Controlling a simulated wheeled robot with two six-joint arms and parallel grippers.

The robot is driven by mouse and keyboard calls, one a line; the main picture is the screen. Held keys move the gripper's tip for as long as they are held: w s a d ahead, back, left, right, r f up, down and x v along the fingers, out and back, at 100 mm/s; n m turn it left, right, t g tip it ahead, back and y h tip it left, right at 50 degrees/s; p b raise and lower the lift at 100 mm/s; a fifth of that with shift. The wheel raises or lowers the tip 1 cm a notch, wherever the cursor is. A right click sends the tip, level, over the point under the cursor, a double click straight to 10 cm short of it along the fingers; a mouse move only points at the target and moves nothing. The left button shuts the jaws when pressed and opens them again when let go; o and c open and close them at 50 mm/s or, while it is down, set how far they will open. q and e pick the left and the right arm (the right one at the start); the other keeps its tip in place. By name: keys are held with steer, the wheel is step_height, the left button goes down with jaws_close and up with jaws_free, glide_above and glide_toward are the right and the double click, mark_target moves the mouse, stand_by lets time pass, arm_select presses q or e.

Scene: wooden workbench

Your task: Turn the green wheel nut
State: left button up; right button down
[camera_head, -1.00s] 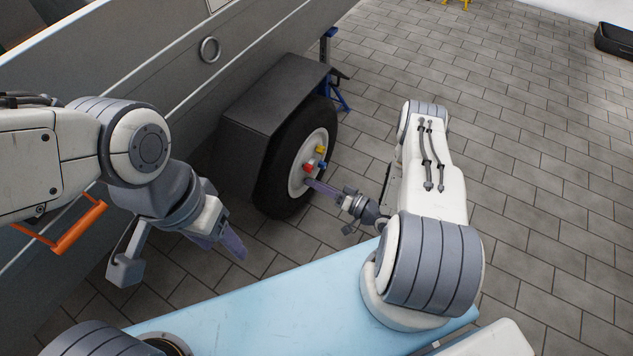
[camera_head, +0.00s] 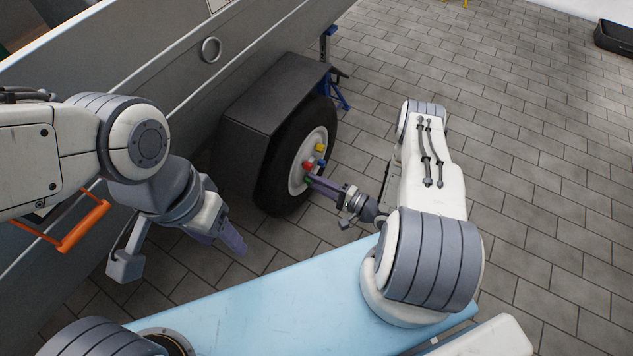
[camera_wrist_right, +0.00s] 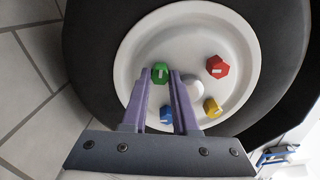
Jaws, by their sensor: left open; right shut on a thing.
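The green wheel nut (camera_wrist_right: 160,73) is on the white wheel rim (camera_wrist_right: 135,45), between the tips of my right gripper (camera_wrist_right: 161,76) in the right wrist view. My right gripper (camera_head: 309,179) is shut on it, its purple fingers on either side of the nut. In the head view the fingers reach the lower part of the wheel, and only a sliver of green shows by the tips. My left gripper (camera_head: 220,238) is open and empty, hanging above the floor to the left of the wheel.
Red (camera_wrist_right: 217,66), yellow (camera_wrist_right: 212,107) and blue (camera_wrist_right: 166,114) nuts sit around the white hub (camera_wrist_right: 193,86). The black tire (camera_head: 275,180) is under a dark fender (camera_head: 265,100) on the grey trailer (camera_head: 130,60). A blue stand (camera_head: 335,90) is behind the wheel. The tiled floor is open to the right.

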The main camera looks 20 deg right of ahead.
steer(key=m, duration=0.6)
steer(key=shift+d+f, duration=0.1)
steer(key=shift+m, duration=0.4)
steer(key=c, duration=0.7)
jaws_free()
steer(key=shift+s, duration=0.1)
steer(key=p+v, duration=0.3)
steer(key=v, duration=0.7)
steer(key=shift+s, duration=0.1)
